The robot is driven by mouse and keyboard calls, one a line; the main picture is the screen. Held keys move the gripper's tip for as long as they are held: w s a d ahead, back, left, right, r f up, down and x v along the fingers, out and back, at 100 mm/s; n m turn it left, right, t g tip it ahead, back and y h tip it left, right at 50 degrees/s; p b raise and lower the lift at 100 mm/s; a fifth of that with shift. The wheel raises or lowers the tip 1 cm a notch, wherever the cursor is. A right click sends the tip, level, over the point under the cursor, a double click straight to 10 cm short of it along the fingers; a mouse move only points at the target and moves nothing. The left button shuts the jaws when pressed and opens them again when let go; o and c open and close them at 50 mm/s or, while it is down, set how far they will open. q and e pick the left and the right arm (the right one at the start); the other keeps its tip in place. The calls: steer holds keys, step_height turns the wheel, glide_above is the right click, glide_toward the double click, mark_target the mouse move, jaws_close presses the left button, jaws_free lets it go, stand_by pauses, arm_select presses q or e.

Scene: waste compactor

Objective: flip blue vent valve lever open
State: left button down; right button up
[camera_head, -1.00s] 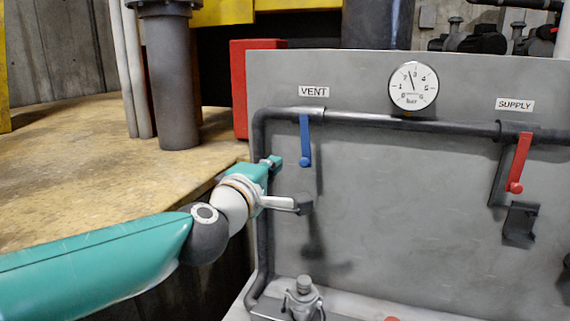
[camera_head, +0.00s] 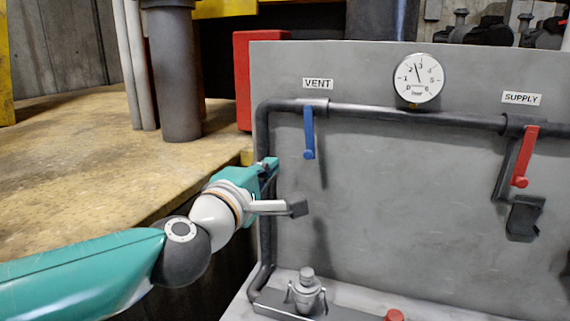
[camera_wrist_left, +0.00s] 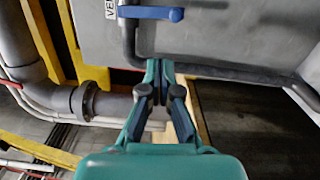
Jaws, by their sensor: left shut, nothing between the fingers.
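The blue vent lever (camera_head: 308,133) hangs straight down from the dark pipe under the VENT label (camera_head: 318,83). In the left wrist view the lever (camera_wrist_left: 150,13) lies across the top, beyond the fingertips. My left gripper (camera_head: 272,165) is shut and empty. It is left of the lever and a little lower, apart from it, by the pipe's left vertical run. In the left wrist view its closed fingers (camera_wrist_left: 158,72) point up the picture toward the pipe. My right gripper is not in view.
A red supply lever (camera_head: 525,157) hangs at the right of the grey panel (camera_head: 420,190). A round gauge (camera_head: 418,78) sits above the pipe. A grey fitting (camera_head: 307,290) stands on the ledge below.

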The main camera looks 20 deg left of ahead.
mark_target(308, 134)
arm_select(q)
steer(key=a+f+n, duration=0.1)
steer(key=f, duration=0.1)
steer(key=a+f+n+b, duration=0.1)
steer(key=a, duration=0.1)
steer(key=shift+f, duration=0.4)
steer(key=w+d+r+p, duration=0.1)
steer(key=w+d+p, duration=0.2)
steer(key=w, duration=0.8)
steer(key=shift+d+p, duration=0.3)
steer(key=shift+p, duration=0.2)
